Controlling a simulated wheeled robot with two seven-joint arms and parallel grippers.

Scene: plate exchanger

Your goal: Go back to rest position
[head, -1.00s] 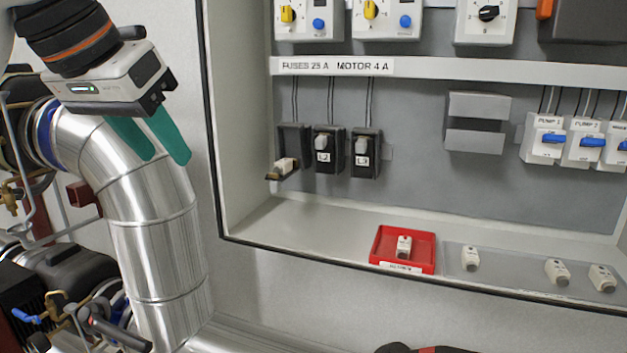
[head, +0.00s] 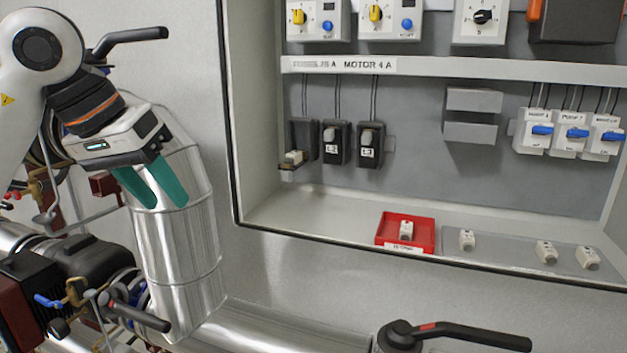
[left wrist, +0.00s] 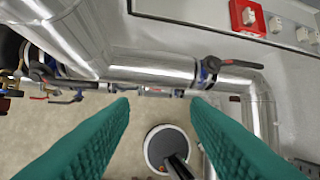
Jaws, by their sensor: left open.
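My left gripper (head: 152,186) is open and empty, with two green fingers. In the head view it hangs in front of the silver insulated pipe, left of the open cabinet and apart from it. In the left wrist view its fingers (left wrist: 160,115) are spread wide, with the floor, pipes and a round dark-topped thing (left wrist: 170,150) below and nothing between them. My right gripper is in neither view.
The cabinet (head: 232,130) holds fuse holders (head: 336,143), one with its front tilted open. A red tray (head: 405,247) with one fuse and several loose fuses stand on its floor. A black-handled valve (head: 455,335) is below. Pipes (head: 180,250) and pumps fill the left.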

